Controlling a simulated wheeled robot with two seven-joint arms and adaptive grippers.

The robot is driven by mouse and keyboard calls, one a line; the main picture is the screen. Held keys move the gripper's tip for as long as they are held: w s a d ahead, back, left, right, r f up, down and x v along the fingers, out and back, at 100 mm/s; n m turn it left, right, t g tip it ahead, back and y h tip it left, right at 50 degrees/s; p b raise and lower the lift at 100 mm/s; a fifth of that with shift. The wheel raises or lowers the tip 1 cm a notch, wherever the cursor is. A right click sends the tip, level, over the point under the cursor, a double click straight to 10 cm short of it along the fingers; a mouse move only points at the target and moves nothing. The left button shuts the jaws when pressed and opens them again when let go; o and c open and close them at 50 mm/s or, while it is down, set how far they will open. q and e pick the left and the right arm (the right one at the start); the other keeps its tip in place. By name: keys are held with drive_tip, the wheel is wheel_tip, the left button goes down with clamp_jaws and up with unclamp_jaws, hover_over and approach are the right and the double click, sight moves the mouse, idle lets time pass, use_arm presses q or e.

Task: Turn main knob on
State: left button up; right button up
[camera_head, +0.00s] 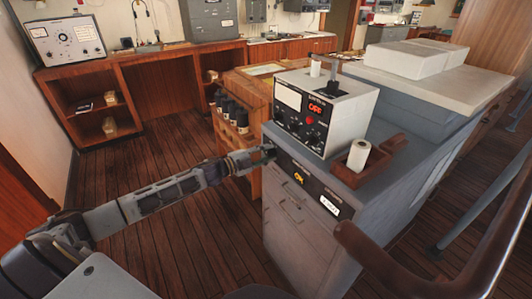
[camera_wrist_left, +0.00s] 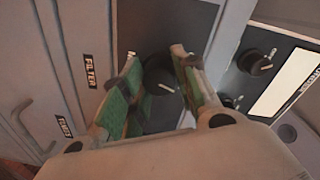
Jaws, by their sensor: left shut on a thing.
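My left gripper (camera_head: 267,153) reaches the left end of the dark panel (camera_head: 312,186) along the upper front of the grey cabinet. In the left wrist view its two green-padded fingers (camera_wrist_left: 155,62) stand on either side of a round black knob (camera_wrist_left: 161,76) with a pale pointer line, and the gripper is shut on it. In the head view this knob is hidden by the gripper. The panel shows a yellow lit word (camera_head: 299,178), apparently "ON", and a white label (camera_head: 330,204). My right gripper is not in view.
On the cabinet stands a metal instrument box (camera_head: 325,112) with an orange "OFF" sign and a red knob. Beside it a white roll (camera_head: 358,155) sits in a brown holder. A brown handrail (camera_head: 420,270) crosses the lower right. Wooden floor (camera_head: 165,220) is clear at left.

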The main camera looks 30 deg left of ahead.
use_arm(q)
drive_tip(key=shift+m, duration=1.1)
drive_tip(key=o, duration=1)
drive_tip(key=shift+o, duration=0.2)
drive_tip(key=shift+s, duration=0.15)
drive_tip(key=v, duration=1.1)
drive_tip(key=shift+s+a, duration=0.2)
drive_tip(key=shift+s, duration=0.1)
idle(0.3)
idle(0.6)
